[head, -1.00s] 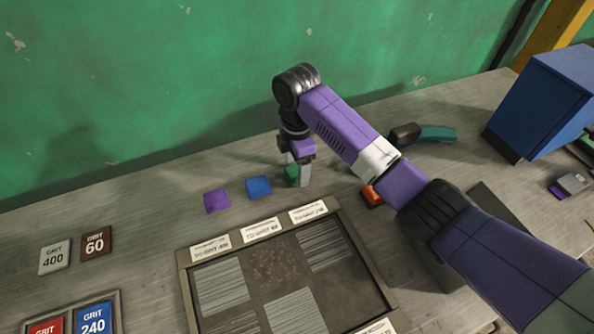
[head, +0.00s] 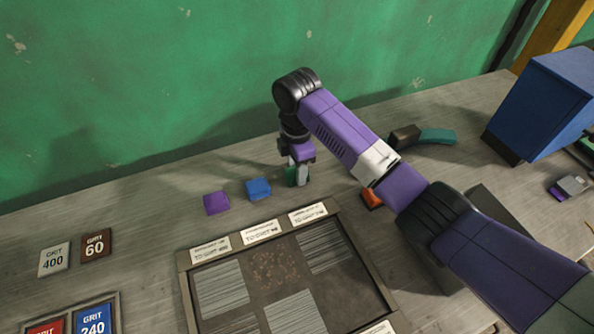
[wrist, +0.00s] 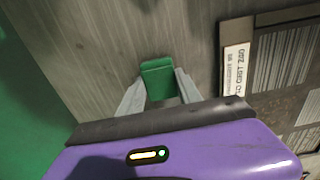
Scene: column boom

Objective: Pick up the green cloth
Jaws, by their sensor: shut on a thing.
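The green cloth (wrist: 157,76) is a small folded block between the two pale fingers of my gripper (wrist: 160,98) in the wrist view. In the head view my gripper (head: 297,174) points down at the bench, with its fingers shut on the green cloth (head: 290,175). The cloth is partly hidden by the fingers there. I cannot tell whether it touches the bench top or is just clear of it.
A blue cloth (head: 258,189) and a purple cloth (head: 216,203) lie just left of my gripper. A framed tray of sanded panels (head: 184,262) lies in front. An orange item (head: 371,198) and a teal-and-black tool (head: 436,136) lie to the right. The green wall (head: 150,90) stands close behind.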

